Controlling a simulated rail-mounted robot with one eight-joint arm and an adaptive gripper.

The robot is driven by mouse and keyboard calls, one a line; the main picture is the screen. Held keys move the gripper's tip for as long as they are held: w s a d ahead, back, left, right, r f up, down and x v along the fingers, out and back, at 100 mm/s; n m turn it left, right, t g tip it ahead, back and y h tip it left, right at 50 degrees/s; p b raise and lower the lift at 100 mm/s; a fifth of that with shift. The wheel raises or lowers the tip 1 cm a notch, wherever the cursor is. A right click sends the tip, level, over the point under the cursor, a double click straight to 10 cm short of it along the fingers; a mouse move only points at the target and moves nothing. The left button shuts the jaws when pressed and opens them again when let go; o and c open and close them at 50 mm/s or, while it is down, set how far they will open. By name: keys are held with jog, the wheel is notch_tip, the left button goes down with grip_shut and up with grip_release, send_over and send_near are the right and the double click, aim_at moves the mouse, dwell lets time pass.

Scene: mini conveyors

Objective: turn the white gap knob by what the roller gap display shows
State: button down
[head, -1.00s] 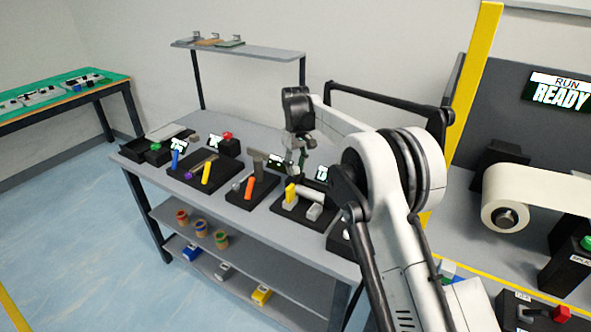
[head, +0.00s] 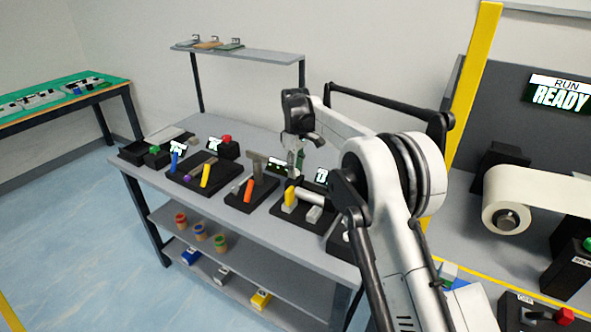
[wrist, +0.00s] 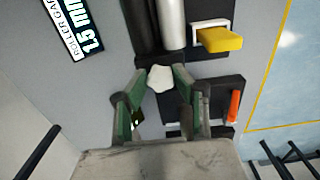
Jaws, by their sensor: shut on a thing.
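The white gap knob (wrist: 160,78) shows in the wrist view between the green fingertips of my gripper (wrist: 159,80). The gripper is shut on the knob, with a finger at each side of it. The roller gap display (wrist: 76,25) stands at the upper left of the wrist view, turned on its side, and appears to read 1.5 mm. In the head view my gripper (head: 296,168) points down at the roller station, and the knob is hidden there. The display (head: 321,175) also shows there, small, just right of the fingers.
Beside the knob are a pale roller (wrist: 172,22) and a yellow block (wrist: 219,40). An orange handle (wrist: 234,106) is on a dark base at the right. In the head view, other stations with a blue lever (head: 175,160) and a red button (head: 227,139) stand to the left.

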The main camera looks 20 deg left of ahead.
jog(key=c, duration=1.4)
grip_release()
jog(key=shift+r, duration=0.15)
notch_tip(320, 180, up, 12)
jog(key=shift+f, duration=0.15)
